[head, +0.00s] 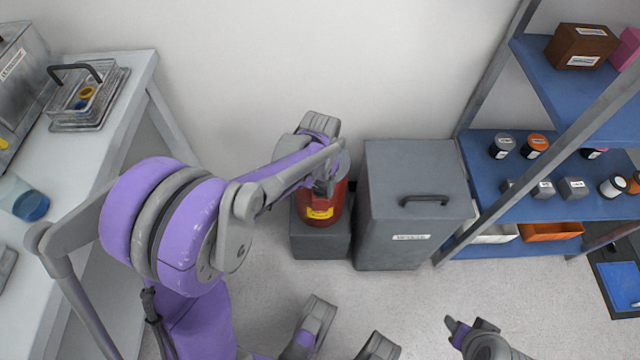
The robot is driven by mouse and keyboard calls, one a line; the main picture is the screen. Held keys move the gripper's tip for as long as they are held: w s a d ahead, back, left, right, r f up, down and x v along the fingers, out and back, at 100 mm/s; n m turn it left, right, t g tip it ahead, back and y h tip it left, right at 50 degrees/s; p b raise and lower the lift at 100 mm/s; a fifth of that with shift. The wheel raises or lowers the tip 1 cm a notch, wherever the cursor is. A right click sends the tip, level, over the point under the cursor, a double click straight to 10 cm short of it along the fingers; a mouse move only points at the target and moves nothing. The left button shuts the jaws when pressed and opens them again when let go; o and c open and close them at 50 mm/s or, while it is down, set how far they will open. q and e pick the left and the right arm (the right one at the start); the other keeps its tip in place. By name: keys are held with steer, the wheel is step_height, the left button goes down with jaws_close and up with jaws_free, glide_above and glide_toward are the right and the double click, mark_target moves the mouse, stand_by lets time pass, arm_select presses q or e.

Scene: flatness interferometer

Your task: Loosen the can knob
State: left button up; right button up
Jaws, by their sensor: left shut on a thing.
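A red can (318,217) with a yellow label stands upright on a low grey block (321,246) by the back wall, left of a grey bin. My left gripper (325,187) reaches down over the can's top and is shut there on the can knob. The gripper and wrist hide the knob and most of the can's top, so how far it is turned cannot be seen. Parts of my body show at the bottom edge, and the state of my right gripper is unclear there.
The grey lidded bin (413,245) with a dark handle stands close to the can's right. A blue shelf rack (480,150) with jars and boxes is at the right. A white table (120,85) with a clear basket (90,97) is at the left. Floor in front is open.

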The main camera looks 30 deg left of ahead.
mark_target(320, 189)
arm_select(q)
steer(key=n, duration=0.5)
stand_by(0.5)
steer(key=o, duration=1.4)
steer(key=shift+c, duration=0.2)
step_height(320, 189, up, 11)
steer(key=p, duration=0.3)
steer(key=shift+s, duration=0.1)
